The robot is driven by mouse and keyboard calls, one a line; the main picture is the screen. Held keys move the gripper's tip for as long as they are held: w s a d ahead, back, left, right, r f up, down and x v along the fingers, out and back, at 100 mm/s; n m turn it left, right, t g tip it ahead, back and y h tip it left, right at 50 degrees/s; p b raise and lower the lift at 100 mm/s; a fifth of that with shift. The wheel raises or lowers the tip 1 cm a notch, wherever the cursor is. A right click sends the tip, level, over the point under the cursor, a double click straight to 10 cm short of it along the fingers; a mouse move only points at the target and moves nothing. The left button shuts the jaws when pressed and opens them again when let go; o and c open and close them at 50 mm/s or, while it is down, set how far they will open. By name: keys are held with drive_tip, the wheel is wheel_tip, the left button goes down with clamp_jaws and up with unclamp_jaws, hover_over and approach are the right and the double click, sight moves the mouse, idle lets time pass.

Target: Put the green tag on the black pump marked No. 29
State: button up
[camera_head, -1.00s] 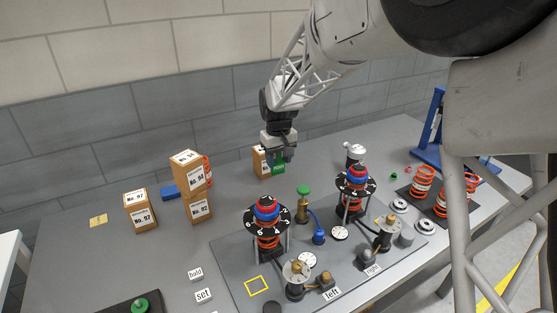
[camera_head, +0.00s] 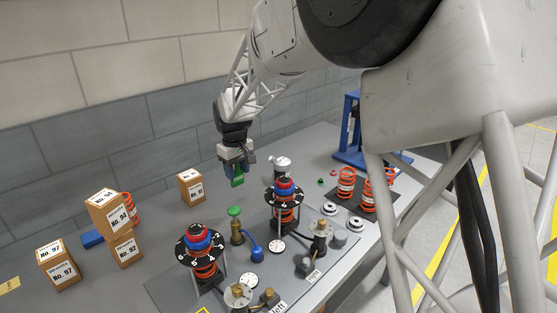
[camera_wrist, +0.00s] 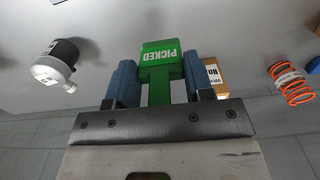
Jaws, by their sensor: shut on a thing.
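My gripper (camera_head: 236,160) is shut on the green tag (camera_head: 238,177) and holds it above the table, to the right of a single brown box. In the wrist view the tag (camera_wrist: 160,58) sits between the blue fingers of my gripper (camera_wrist: 160,82); its face reads "PICKED". A white and black cylindrical thing (camera_wrist: 55,66), possibly the pump, stands to the left in the wrist view. It seems to be the white-topped thing (camera_head: 282,165) behind the fixture in the head view, to the right of my gripper. No "No. 29" marking is legible on it.
The single brown box (camera_head: 190,187) stands left of my gripper. Stacked boxes (camera_head: 108,213) and another box (camera_head: 58,266) are farther left. The grey fixture plate (camera_head: 165,290) bears spring towers and valves in front. A blue frame (camera_head: 352,125) stands at right.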

drive_tip(key=w+d+r, duration=0.1)
drive_tip(key=w+d, duration=0.1)
drive_tip(key=d, duration=0.6)
drive_tip(key=w+d+r, duration=0.2)
drive_tip(key=w+d, duration=0.1)
drive_tip(key=d, duration=0.5)
drive_tip(key=shift+d, duration=0.3)
drive_tip(key=shift+w, duration=0.2)
approach(281, 159)
idle(0.4)
drive_tip(key=shift+f, duration=1.75)
drive_tip(key=shift+f, duration=0.1)
drive_tip(key=o, duration=0.9)
